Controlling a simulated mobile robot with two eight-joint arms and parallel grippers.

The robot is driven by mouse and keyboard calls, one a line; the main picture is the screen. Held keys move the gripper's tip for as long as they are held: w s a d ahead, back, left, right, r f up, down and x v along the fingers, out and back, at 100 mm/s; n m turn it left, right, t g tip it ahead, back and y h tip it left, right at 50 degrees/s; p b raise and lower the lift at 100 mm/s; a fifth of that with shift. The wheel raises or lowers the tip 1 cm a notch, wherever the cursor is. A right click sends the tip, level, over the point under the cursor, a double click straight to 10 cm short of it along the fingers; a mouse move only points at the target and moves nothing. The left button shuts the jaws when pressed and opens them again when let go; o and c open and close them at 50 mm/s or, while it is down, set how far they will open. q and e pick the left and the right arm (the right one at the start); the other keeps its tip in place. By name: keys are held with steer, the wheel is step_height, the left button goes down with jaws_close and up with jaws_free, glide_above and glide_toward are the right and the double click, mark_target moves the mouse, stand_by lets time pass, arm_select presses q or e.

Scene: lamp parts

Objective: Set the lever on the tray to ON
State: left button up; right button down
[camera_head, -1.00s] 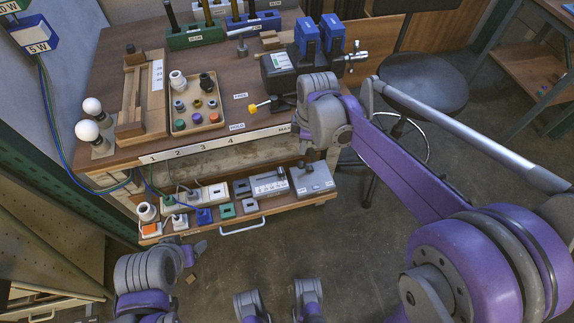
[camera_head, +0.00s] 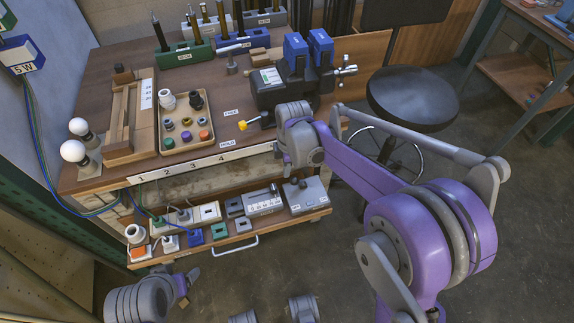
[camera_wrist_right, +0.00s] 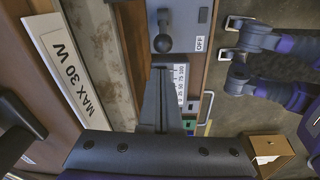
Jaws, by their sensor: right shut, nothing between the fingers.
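The lever (camera_wrist_right: 163,42) is a dark round knob on a short stem. It stands on a grey box beside an OFF label (camera_wrist_right: 200,43) in the right wrist view. In the head view this grey lever box (camera_head: 308,197) sits at the right end of the tray (camera_head: 180,257) below the bench top. My right gripper (camera_wrist_right: 161,72) is shut and empty, its tips close to the knob in the wrist view; whether they touch it is unclear. In the head view its fingers are mostly hidden by the wrist. My left gripper (camera_head: 190,277) is low at the lower left, jaws unclear.
A scale block (camera_head: 264,202), sockets and small blocks share the tray. The bench front edge (camera_head: 215,163) is above it; a MAX 30 W label (camera_wrist_right: 68,72) is beside my gripper. A stool (camera_head: 410,100) is right.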

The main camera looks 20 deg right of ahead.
mark_target(298, 183)
step_height(298, 183, down, 5)
steer(key=shift+w+a+f+b, duration=0.1)
steer(key=shift+a+f+b, duration=0.1)
steer(key=shift+b, duration=0.2)
steer(key=shift+d, duration=0.1)
steer(key=shift+d+r+y, duration=0.2)
steer(key=shift+y, duration=0.2)
